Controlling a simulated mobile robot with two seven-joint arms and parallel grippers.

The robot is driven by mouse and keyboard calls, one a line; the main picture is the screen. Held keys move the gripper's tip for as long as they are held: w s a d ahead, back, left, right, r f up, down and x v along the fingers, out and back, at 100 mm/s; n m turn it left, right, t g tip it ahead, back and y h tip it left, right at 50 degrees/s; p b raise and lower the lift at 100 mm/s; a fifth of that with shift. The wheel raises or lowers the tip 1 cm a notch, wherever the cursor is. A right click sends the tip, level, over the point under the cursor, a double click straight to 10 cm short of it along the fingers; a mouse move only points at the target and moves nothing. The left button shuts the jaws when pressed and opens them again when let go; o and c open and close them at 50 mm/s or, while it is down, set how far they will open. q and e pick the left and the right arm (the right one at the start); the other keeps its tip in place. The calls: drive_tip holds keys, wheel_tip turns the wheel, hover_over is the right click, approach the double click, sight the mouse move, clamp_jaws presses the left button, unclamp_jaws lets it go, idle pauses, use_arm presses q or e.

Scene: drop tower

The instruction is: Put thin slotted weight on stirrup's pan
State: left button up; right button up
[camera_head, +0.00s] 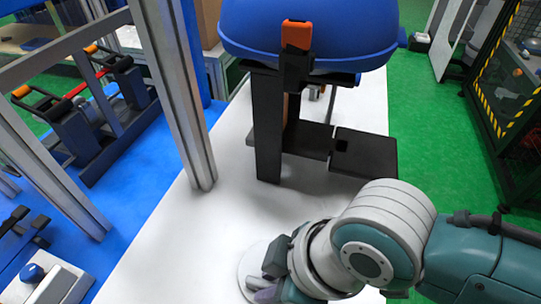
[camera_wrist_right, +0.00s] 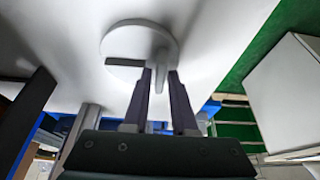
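A pale round disc, which looks like the slotted weight (camera_wrist_right: 135,42), lies on the white table in the right wrist view. It has a dark slot-like bar on one side and a pale upright tab. Its rim (camera_head: 247,272) shows at the bottom of the head view, partly hidden by my right gripper (camera_head: 268,286). In the wrist view my right gripper (camera_wrist_right: 161,78) has its fingers apart, one on each side of the tab. A dark stand with flat plates (camera_head: 365,153) is under a blue dome; I cannot tell whether this is the stirrup's pan. My left gripper is not in view.
The blue dome (camera_head: 310,30) overhangs the stand. A grey metal post (camera_head: 180,95) rises at the left of the white table (camera_head: 175,240). The table is clear between the post and the disc. A dark fenced cage (camera_head: 505,100) stands at the right on green floor.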

clamp_jaws()
idle(0.9)
drive_tip(key=shift+a+r, duration=0.1)
